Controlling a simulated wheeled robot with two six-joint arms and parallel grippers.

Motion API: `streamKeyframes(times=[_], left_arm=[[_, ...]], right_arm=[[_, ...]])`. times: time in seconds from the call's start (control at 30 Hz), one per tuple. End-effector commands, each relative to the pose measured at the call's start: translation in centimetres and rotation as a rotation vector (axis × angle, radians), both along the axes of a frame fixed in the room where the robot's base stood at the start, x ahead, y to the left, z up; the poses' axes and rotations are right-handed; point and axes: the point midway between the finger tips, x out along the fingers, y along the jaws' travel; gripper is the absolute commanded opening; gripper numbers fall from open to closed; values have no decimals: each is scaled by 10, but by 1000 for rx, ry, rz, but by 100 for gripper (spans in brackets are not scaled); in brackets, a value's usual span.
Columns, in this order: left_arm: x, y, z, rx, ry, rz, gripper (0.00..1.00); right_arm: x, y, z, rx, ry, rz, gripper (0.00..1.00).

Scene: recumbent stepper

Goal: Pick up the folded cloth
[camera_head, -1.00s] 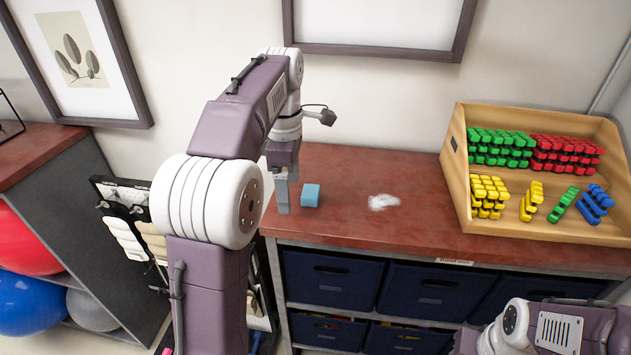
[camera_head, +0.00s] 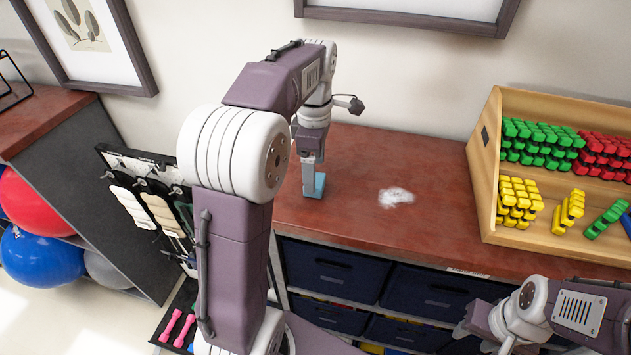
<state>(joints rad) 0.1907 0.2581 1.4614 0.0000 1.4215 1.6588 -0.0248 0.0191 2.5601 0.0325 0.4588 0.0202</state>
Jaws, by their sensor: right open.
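The folded cloth (camera_head: 319,185) is a small teal-blue block shape on the red-brown counter, left of a white patch. My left gripper (camera_head: 309,180) points straight down at the cloth's left side. It covers part of the cloth in this view. Its finger gap is not visible, so I cannot tell whether the fingers are apart or touching the cloth. My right gripper (camera_head: 474,320) is open at the bottom right, low in front of the counter's drawers and well away from the cloth.
The white patch (camera_head: 396,197) lies on the counter (camera_head: 430,225). A wooden rack (camera_head: 484,150) of coloured dumbbells stands at the right. Dark blue bins (camera_head: 330,270) sit below the counter top. Counter space between the cloth and the rack is mostly clear.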

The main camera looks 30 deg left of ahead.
Motion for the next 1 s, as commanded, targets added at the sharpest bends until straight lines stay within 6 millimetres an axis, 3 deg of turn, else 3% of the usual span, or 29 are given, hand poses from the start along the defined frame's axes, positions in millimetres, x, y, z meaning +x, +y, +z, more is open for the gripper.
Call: streamKeyframes(times=[0.07,0.2,0.43,0.47,0.6,0.7,1.0], left_arm=[[0,-2,-11,-1,7,-1,80],[1,-1,-33,-1,3,0,80],[1,-1,-38,0,1,0,80],[1,-1,-38,0,1,0,77],[1,-1,-38,0,1,0,38],[1,-1,-38,0,1,0,15],[2,-1,-35,0,-1,0,15]], right_arm=[[0,0,11,0,0,0,43],[0,0,12,0,0,0,43],[0,0,12,0,0,0,43],[0,0,12,0,0,0,43],[0,0,12,0,0,0,43],[0,0,12,0,0,0,43],[0,0,10,0,0,0,43]])
